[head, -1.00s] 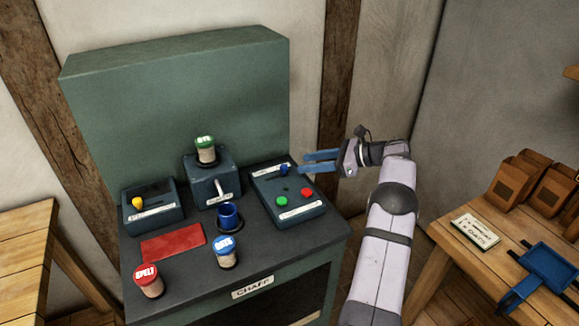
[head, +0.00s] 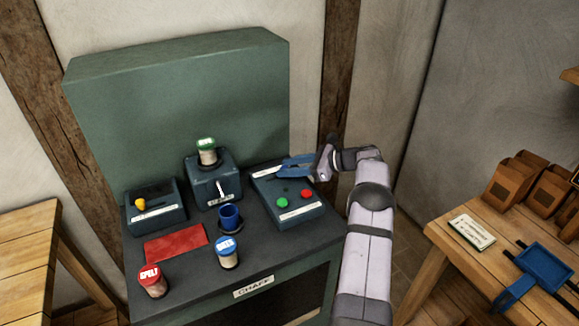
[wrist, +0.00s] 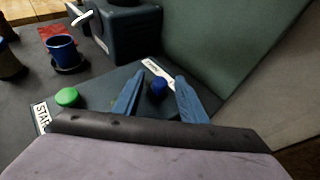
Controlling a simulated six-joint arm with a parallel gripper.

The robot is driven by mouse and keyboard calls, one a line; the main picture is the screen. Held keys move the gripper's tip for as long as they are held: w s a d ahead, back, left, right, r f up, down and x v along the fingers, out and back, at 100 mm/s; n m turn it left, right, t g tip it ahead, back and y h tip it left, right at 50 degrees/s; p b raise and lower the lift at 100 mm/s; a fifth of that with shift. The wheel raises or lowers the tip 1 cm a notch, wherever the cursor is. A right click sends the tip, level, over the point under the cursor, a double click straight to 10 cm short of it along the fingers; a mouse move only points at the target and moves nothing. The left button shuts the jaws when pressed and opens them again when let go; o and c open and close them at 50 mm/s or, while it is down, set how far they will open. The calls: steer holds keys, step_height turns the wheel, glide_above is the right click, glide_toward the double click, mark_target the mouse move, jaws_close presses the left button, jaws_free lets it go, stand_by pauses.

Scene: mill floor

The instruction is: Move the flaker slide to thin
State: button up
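The slide's round blue knob (wrist: 159,86) sits beside a white label strip on the dark right-hand control box (head: 302,212). The strip's lettering is too small to read. Whether the fingers are down at knob height is hard to tell.
Green (head: 282,203) and red (head: 306,194) buttons are on the same box, in front of the fingers. A grey block (head: 213,182) with a green-lidded jar (head: 207,152) stands left, with a blue cup (head: 230,217) before it. A tall green panel (head: 180,110) rises behind.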

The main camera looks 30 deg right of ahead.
mark_target(272, 182)
steer(key=shift+c, duration=0.6)
jaws_close()
steer(key=shift+a+r, duration=0.1)
steer(key=shift+a, duration=0.5)
steer(key=shift+a+p, duration=0.3)
steer(key=shift+a, duration=2.3)
steer(key=shift+o, duration=0.6)
jaws_free()
steer(key=shift+a, duration=0.15)
steer(key=shift+d, duration=0.25)
